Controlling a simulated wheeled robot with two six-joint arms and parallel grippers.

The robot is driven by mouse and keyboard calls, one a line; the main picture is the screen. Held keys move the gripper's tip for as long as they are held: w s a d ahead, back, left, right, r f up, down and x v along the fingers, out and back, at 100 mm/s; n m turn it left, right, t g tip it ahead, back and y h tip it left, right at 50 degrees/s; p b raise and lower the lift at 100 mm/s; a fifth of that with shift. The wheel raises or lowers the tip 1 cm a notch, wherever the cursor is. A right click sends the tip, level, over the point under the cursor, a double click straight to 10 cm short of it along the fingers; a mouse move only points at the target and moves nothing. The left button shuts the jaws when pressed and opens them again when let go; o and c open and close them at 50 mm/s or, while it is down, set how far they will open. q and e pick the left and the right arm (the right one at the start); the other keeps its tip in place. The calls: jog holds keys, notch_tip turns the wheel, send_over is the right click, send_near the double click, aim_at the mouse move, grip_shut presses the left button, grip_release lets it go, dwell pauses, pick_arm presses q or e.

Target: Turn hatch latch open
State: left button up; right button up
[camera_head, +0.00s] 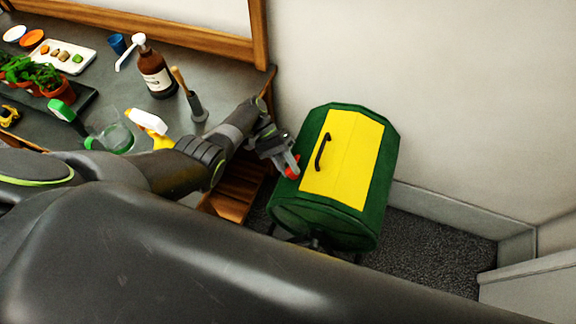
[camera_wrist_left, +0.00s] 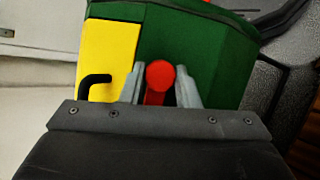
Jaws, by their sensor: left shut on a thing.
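The hatch is a yellow panel (camera_head: 342,155) with a black curved handle (camera_head: 323,151), set on a dark green drum-like bin (camera_head: 380,190). A red latch (camera_head: 292,167) sits on the bin's left side, beside the hatch. My left gripper (camera_head: 285,158) is at the latch, shut on it. In the left wrist view the red latch (camera_wrist_left: 159,76) shows between the two grey fingers, with the yellow hatch (camera_wrist_left: 105,50) to its left. The hatch lies flat against the bin and looks closed. My right gripper is not in view.
A dark bench (camera_head: 100,100) on the left holds a brown pump bottle (camera_head: 156,76), a yellow-and-white spray bottle (camera_head: 152,128), potted plants (camera_head: 55,85) and a white tray (camera_head: 60,57). A wall stands behind the bin. Bare grey carpet (camera_head: 430,264) lies to the bin's right.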

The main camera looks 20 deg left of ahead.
pick_arm(q)
jog(key=shift+w, duration=0.1)
dwell(0.4)
jog(key=o, duration=1)
jog(key=shift+c, duration=0.2)
jog(key=shift+a, duration=0.15)
jog(key=b+v, duration=0.4)
jog(key=v, duration=1.3)
